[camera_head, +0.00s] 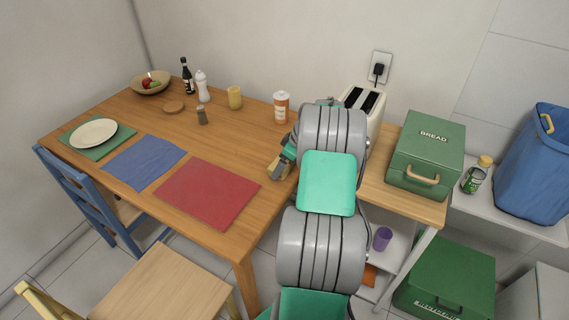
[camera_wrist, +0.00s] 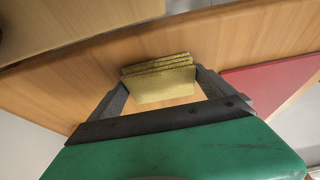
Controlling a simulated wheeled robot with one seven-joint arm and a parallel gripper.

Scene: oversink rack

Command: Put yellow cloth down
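The yellow cloth (camera_wrist: 162,82) is a folded, layered pad between the two fingers of my gripper (camera_wrist: 160,80) in the wrist view. The fingers press against its left and right sides. In the head view my gripper (camera_head: 282,164) is over the right part of the wooden table (camera_head: 220,134), to the right of the red placemat (camera_head: 209,193). My own arm hides part of it, and only a small yellowish patch of the cloth shows there. I cannot tell whether the cloth touches the tabletop.
An orange-and-white shaker (camera_head: 281,108) stands behind my gripper. A toaster (camera_head: 362,108) and a green bread box (camera_head: 427,150) are on the side stand to the right. Bare tabletop lies behind the red placemat.

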